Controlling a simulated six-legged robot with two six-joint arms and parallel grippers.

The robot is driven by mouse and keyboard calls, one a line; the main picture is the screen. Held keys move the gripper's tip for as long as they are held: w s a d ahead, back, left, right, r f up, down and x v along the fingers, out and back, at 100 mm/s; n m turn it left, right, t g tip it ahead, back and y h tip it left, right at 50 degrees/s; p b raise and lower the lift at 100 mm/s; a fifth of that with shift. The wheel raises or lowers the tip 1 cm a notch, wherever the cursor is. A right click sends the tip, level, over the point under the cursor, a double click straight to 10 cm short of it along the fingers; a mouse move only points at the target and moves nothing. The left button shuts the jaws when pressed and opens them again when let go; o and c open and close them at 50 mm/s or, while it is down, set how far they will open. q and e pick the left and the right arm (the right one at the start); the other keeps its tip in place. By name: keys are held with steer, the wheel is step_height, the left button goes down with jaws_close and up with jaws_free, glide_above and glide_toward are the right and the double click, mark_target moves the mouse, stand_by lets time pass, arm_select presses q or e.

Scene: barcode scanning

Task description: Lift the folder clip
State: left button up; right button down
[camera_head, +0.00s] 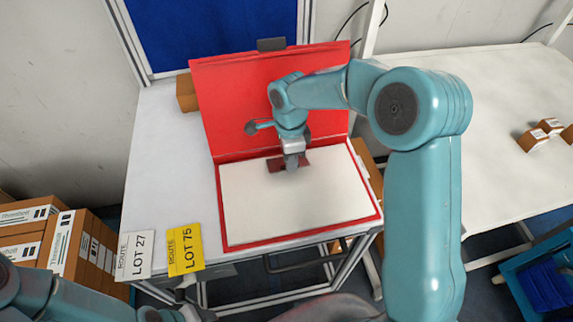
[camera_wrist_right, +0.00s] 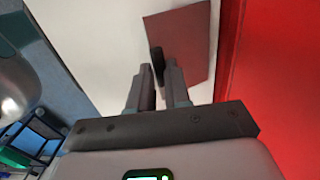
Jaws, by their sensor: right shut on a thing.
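The red folder (camera_head: 226,115) stands open on the table, its back cover upright and its white inside (camera_head: 305,205) lying flat. The folder clip, a dark red plate (camera_head: 303,158) with a black grip, is at the white area's back edge, near the fold. The plate (camera_wrist_right: 192,35) and black grip (camera_wrist_right: 155,57) show in the right wrist view. My right gripper (camera_head: 291,165) points down at the clip and is shut on its black grip, between the fingertips (camera_wrist_right: 160,68). I cannot tell whether the plate touches the white surface.
A white LOT 27 card (camera_head: 136,256) and a yellow LOT 75 card (camera_head: 185,249) are at the table's front left. Stacked cartons (camera_head: 75,250) stand at lower left. Another table (camera_head: 470,130) with small boxes is at right. The white area's front is clear.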

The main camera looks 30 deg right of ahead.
steer(key=shift+w+r+p, duration=0.2)
steer(key=shift+r+p, duration=0.2)
steer(key=shift+p, duration=0.3)
steer(key=shift+w+d+r+g+p, duration=0.2)
steer(key=shift+w+r+g+p, duration=0.1)
steer(key=shift+w+r+g, duration=0.25)
steer(key=shift+w+r, duration=0.15)
stand_by(0.5)
steer(key=shift+w+d+r+g, duration=0.25)
steer(key=shift+w+r+g, duration=0.3)
steer(key=shift+w, duration=0.25)
steer(key=shift+y, duration=0.3)
